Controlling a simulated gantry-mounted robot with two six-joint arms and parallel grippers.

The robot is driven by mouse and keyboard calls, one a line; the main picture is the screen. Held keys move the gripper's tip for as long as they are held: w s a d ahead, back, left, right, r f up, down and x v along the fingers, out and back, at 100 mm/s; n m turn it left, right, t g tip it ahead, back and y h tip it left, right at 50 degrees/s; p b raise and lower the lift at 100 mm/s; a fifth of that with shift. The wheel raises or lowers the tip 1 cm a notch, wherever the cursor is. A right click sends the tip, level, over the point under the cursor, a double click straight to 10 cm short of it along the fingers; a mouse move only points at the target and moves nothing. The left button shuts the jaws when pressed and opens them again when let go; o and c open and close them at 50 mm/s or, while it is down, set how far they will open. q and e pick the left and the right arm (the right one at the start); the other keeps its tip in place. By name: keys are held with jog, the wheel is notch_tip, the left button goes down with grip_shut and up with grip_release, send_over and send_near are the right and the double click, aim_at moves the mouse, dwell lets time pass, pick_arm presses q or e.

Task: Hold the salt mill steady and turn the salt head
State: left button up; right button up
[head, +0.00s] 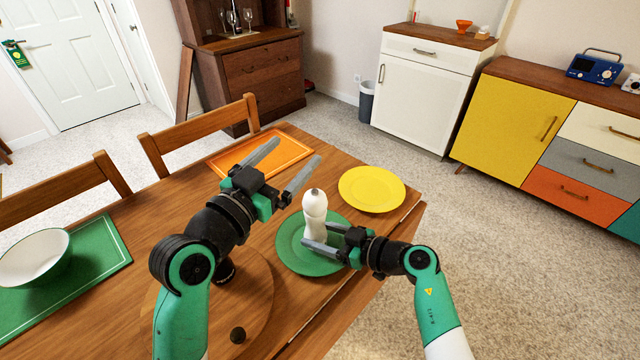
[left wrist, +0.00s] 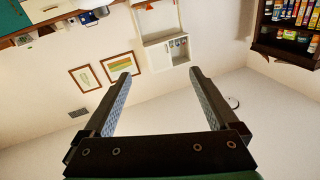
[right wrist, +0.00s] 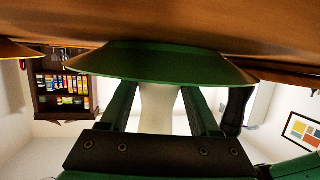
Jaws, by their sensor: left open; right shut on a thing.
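The white salt mill (head: 315,218) stands upright over the green plate (head: 290,250), with its rounded head and small grey knob on top. My right gripper (head: 318,240) is shut on the lower body of the mill from the right. My left gripper (head: 283,170) is open and empty, raised to the left of and above the mill head. The left wrist view shows only walls and furniture between its open fingers (left wrist: 160,85).
A yellow plate (head: 372,189) lies right of the mill near the table edge. An orange mat (head: 260,154) lies behind. A round wooden board (head: 262,290) with a dark mill lies under my left arm. A white bowl (head: 35,257) sits on a green mat at left.

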aim_at(323, 193)
pick_arm(q)
jog(key=s+d+f+y, duration=0.1)
jog(key=s+f+y, duration=0.2)
jog(key=s+f, duration=0.7)
jog(key=shift+t, duration=0.3)
jog(key=x, duration=1.3)
jog(key=shift+w+f, duration=0.15)
jog(key=shift+f, duration=0.15)
jog(key=c, duration=1.4)
jog(key=shift+o, duration=0.2)
jog(key=shift+f+h, duration=0.1)
jog(key=shift+h, duration=0.3)
jog(key=shift+d+m+g+h, duration=0.15)
jog(key=shift+m+g+h, duration=0.6)
jog(key=shift+h, duration=0.25)
jog(key=shift+s+d+m+g+h, duration=0.15)
jog(key=shift+m+g+h, duration=0.45)
jog(key=shift+h, duration=0.2)
jog(key=shift+s+d+m+g+h, duration=0.2)
jog(key=shift+m+g+h, duration=0.3)
jog(key=shift+h, duration=0.3)
